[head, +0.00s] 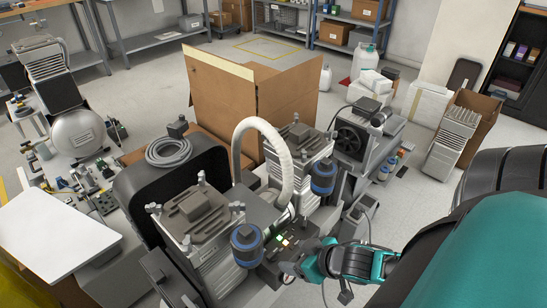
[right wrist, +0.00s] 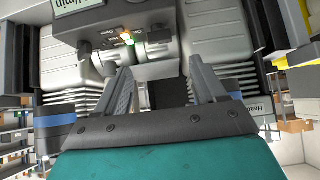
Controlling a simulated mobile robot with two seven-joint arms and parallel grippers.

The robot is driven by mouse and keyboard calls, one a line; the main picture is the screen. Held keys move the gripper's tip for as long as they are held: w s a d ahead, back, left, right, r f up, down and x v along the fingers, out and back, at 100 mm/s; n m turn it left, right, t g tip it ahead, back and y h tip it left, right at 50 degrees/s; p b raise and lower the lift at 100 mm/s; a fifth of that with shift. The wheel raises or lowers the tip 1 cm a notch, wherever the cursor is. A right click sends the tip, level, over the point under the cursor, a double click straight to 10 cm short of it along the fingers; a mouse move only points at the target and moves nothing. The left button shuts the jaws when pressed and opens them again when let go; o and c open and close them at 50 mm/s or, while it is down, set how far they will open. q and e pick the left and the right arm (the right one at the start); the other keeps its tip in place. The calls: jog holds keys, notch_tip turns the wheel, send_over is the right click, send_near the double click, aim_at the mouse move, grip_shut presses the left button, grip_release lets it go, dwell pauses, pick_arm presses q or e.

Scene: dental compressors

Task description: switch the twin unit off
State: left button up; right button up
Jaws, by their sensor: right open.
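The twin unit stands in the middle of the head view, with two grey finned compressor heads, the nearer one (head: 200,215) and the farther one (head: 300,142), joined by a pale curved hose (head: 262,130). Each has a blue-banded canister beside it. Its dark control box (head: 270,252) carries small lit green and orange-white lights (head: 283,240). My right gripper (head: 290,268) is open beside the box, at its lower right. In the right wrist view, the open fingers (right wrist: 163,85) point towards the box (right wrist: 95,25) and its orange and green lights (right wrist: 128,38); nothing is seen between them. My left gripper is not in view.
A large cardboard box (head: 220,100) stands behind. A white panel (head: 55,235) is at left. Open floor shows at the right.

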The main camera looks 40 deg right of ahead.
aim_at(273, 253)
jog(key=b+x, duration=0.4)
jog(key=x, duration=0.6)
jog(key=shift+f, duration=0.1)
jog(key=shift+c, duration=0.4)
jog(key=shift+c, duration=1.4)
jog(key=c, duration=0.7)
